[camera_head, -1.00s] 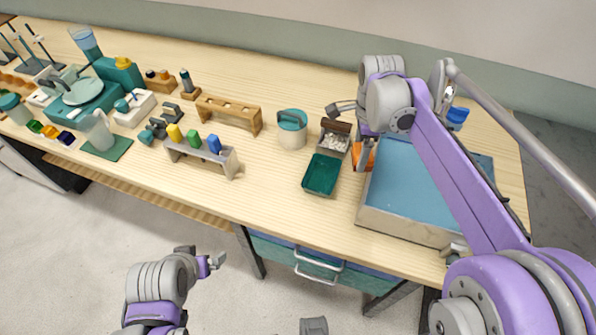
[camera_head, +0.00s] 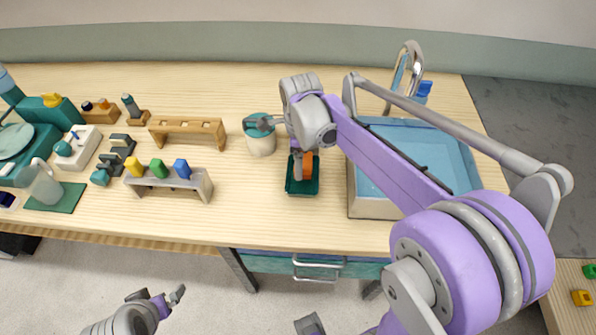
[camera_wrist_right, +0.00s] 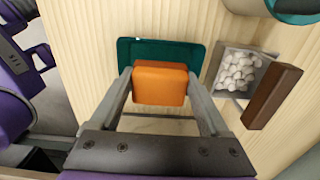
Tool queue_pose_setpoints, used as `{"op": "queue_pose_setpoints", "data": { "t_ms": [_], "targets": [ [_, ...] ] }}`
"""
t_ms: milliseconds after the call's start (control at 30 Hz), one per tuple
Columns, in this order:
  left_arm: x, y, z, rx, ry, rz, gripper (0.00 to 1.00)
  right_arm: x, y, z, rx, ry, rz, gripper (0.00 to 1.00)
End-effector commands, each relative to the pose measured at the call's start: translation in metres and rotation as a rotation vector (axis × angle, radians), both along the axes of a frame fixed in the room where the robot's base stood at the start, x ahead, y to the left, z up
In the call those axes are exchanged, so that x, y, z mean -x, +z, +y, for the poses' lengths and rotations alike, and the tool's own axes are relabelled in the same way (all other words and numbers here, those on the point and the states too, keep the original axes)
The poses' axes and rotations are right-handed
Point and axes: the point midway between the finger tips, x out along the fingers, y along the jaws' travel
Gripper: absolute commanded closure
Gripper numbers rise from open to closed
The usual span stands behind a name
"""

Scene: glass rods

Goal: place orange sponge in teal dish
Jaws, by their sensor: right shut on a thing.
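The orange sponge (camera_wrist_right: 161,83) is a small block held between the fingers of my right gripper (camera_wrist_right: 168,88) in the right wrist view. The teal dish (camera_wrist_right: 193,52) is a shallow rectangular tray just beyond and below the sponge there. In the head view the orange sponge (camera_head: 308,166) shows over the teal dish (camera_head: 303,189), partly hidden by my right gripper (camera_head: 302,168). I cannot tell whether the sponge touches the dish. My left gripper (camera_head: 170,297) is at the bottom left, away from the table, its fingers apart.
A grey box of white pebbles (camera_wrist_right: 237,73) and a brown block (camera_wrist_right: 272,96) lie right of the dish in the wrist view. A teal-lidded pot (camera_head: 261,142) stands nearby. The blue-floored sink (camera_head: 371,208) is to the right. A rack with coloured pieces (camera_head: 172,186) stands left.

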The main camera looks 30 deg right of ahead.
Motion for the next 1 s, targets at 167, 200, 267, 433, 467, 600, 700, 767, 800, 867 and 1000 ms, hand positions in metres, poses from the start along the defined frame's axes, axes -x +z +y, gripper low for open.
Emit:
{"op": "queue_pose_setpoints", "data": {
  "t_ms": [167, 200, 267, 433, 467, 600, 700, 767, 800, 867, 1000],
  "targets": [
    [0.0, -0.002, 0.0, 0.0, 0.0, 0.001, 0.0, -0.001, -0.018, 0.0, 0.0, 0.001, 0.0, 0.73],
    [0.001, -0.002, 0.0, 0.0, 0.0, 0.001, 0.0, 0.0, -0.024, 0.0, 0.0, 0.001, 0.0, 0.73],
    [0.001, -0.003, 0.0, 0.0, 0.0, 0.002, 0.0, 0.0, -0.034, 0.0, 0.0, 0.001, 0.0, 0.73],
    [0.001, -0.004, 0.0, 0.0, 0.0, 0.002, 0.0, 0.0, -0.047, 0.0, 0.0, 0.001, 0.0, 0.73],
    [0.001, -0.004, 0.0, 0.0, 0.0, 0.002, 0.0, 0.0, -0.048, 0.0, 0.0, 0.001, 0.0, 0.73],
    [0.001, -0.004, 0.0, 0.0, 0.0, 0.002, 0.0, 0.0, -0.047, 0.0, 0.0, 0.002, 0.0, 0.73],
    [0.001, -0.005, 0.0, 0.0, 0.0, 0.002, 0.0, 0.0, -0.048, 0.0, 0.0, 0.002, 0.0, 0.73],
    [0.002, -0.007, 0.0, 0.0, 0.0, 0.003, 0.0, 0.0, -0.051, 0.0, 0.0, 0.002, 0.0, 0.73],
    [0.002, -0.007, 0.0, 0.0, 0.0, 0.004, 0.0, 0.0, -0.051, 0.0, 0.0, 0.002, 0.0, 0.18],
    [0.002, -0.007, 0.0, 0.0, 0.0, 0.003, 0.0, 0.0, -0.05, 0.0, 0.0, 0.002, 0.0, 0.08],
    [0.002, -0.006, 0.0, 0.0, 0.0, 0.003, 0.0, 0.0, -0.05, 0.0, 0.0, 0.002, 0.0, 0.0]
  ]
}}
